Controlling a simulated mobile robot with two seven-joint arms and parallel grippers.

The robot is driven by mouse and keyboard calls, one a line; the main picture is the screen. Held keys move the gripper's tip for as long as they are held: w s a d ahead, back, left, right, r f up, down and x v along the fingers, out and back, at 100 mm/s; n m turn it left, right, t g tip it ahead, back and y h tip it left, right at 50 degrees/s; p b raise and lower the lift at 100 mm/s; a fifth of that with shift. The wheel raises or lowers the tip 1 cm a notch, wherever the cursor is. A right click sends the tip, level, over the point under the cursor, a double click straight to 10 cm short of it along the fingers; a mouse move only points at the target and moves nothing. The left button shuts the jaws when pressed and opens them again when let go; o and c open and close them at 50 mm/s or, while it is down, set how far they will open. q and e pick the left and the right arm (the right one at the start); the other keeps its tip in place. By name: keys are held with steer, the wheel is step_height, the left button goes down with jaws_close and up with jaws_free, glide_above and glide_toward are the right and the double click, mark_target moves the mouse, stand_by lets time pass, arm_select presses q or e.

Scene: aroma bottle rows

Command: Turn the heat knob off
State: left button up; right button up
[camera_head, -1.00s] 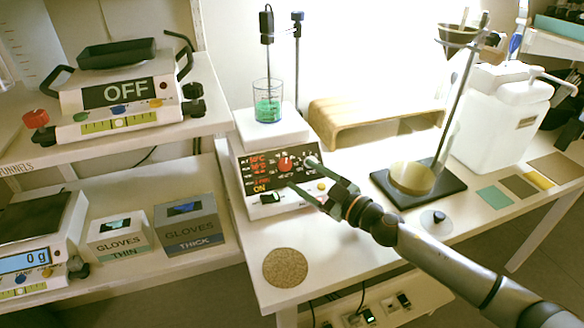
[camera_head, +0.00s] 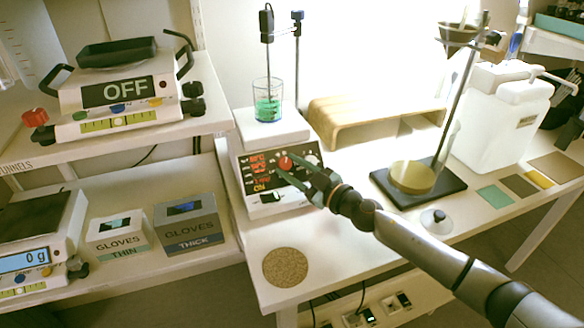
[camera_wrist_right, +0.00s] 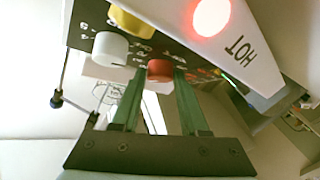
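The white hotplate stirrer (camera_head: 273,131) stands on the table with a beaker of green liquid (camera_head: 268,110) on top. Its dark front panel has lit red readouts and a yellow "ON". The red heat knob (camera_head: 286,163) sits near the panel's middle; it also shows in the right wrist view (camera_wrist_right: 160,70). My right gripper (camera_head: 287,167) is open, with its green fingertips at the panel, one on each side of the red knob. In the wrist view, I cannot tell whether the fingertips (camera_wrist_right: 158,76) touch it. My left gripper is out of view.
A white knob (camera_wrist_right: 111,48) and a yellow knob (camera_wrist_right: 131,22) are close beside the red one. A lit red lamp (camera_wrist_right: 211,16) is by "HOT". A cork mat (camera_head: 285,267) and a stand base (camera_head: 447,192) lie on the table.

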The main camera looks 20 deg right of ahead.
jaws_close()
